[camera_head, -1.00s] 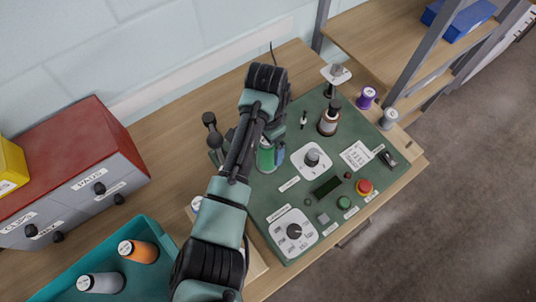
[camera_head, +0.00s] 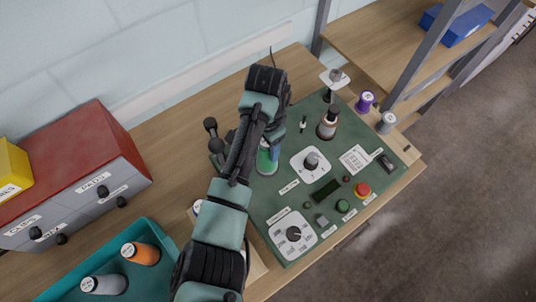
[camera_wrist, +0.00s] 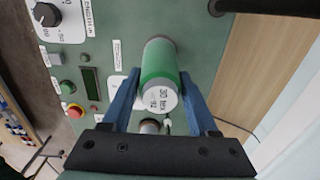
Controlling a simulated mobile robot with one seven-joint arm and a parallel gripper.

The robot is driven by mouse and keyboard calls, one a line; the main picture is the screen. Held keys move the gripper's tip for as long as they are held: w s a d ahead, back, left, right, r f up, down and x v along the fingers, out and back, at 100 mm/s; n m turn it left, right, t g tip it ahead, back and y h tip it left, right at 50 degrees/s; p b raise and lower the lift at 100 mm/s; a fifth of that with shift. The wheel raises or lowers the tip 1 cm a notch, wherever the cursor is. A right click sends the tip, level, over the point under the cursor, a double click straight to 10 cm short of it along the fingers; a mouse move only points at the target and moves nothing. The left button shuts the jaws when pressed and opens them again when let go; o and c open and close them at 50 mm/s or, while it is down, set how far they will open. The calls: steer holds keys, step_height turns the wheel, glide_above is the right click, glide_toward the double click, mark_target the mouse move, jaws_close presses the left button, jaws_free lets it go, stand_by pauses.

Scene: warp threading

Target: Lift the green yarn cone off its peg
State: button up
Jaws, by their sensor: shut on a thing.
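The green yarn cone (camera_wrist: 158,63) is between the two blue fingers of my gripper (camera_wrist: 156,96) in the wrist view. Its grey end, lettered "30 tex", faces the wrist camera. My gripper is shut on the cone. In the head view the cone (camera_head: 266,164) shows as a small green patch beside my arm, above the green panel (camera_head: 262,208). My arm hides most of it there. The peg is hidden, and I cannot tell how far the cone stands from it.
A teal bin (camera_head: 160,237) holds orange and grey cones. A red-topped drawer cabinet (camera_head: 75,155) stands left.

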step_height(320, 180, up, 9)
steer(key=p, duration=0.7)
steer(key=shift+f+p, duration=0.15)
steer(key=shift+p, duration=0.25)
steer(key=shift+f, duration=0.1)
